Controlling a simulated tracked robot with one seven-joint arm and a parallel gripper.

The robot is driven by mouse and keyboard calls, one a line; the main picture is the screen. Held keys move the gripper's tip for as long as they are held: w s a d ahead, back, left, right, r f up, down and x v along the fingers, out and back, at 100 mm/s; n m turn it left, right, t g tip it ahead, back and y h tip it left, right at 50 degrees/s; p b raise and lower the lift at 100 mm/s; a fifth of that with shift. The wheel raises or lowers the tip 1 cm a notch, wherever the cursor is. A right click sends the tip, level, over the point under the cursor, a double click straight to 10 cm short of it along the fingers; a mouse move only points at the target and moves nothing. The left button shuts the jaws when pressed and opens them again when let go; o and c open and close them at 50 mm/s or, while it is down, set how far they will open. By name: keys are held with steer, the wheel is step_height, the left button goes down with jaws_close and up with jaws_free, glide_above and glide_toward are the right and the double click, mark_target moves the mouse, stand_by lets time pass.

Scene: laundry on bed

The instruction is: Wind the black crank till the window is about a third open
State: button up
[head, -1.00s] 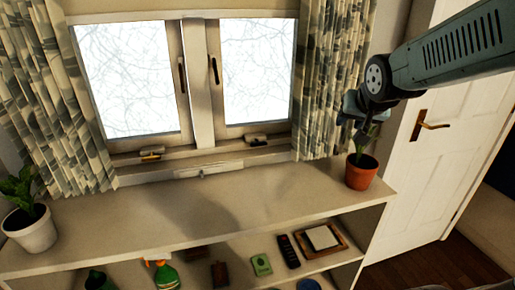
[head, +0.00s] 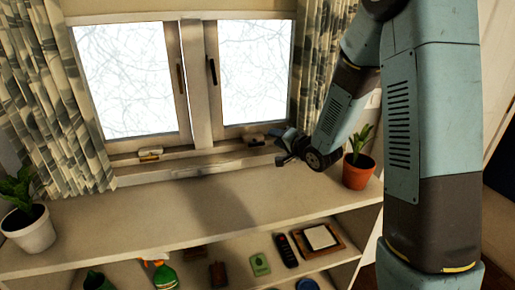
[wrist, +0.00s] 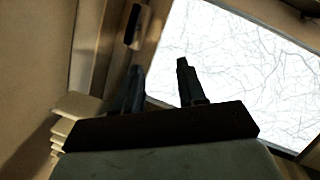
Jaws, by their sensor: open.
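The black crank (head: 256,142) sits on the sill below the right window sash (head: 253,75), at the right of the window frame. My gripper (head: 281,159) is just right of the crank and slightly lower in the head view, near the sill; I cannot tell whether it touches it. In the wrist view my gripper (wrist: 160,82) shows its two dark fingers apart, with nothing seen between them. A bright window pane (wrist: 245,65) lies beyond them. The crank is not identifiable in the wrist view. Both sashes look shut.
A crank with a yellow part (head: 150,156) sits below the left sash. A potted plant (head: 358,172) stands right of my gripper, and another plant (head: 28,228) at the far left. Curtains (head: 50,95) flank the window. The shelf top (head: 200,212) is mostly clear.

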mark_target(258, 145)
steer(key=f+m, duration=0.1)
steer(key=f, duration=0.1)
steer(key=s+d+f+m+y, duration=0.1)
steer(key=f, duration=0.1)
steer(key=f+m+y, duration=0.1)
steer(key=f, duration=0.2)
steer(key=shift+s+d+m, duration=0.15)
steer(key=shift+s+m, duration=0.15)
steer(key=shift+s, duration=0.1)
steer(key=shift+s+d+f+m+t+y, duration=0.25)
steer(key=shift+d+f+m+t+y, duration=0.15)
steer(key=shift+d+f+m+t, duration=0.1)
steer(key=x, duration=1.3)
steer(key=shift+w+a, duration=0.1)
steer(key=shift+a, duration=0.15)
steer(key=shift+r, duration=0.1)
jaws_close()
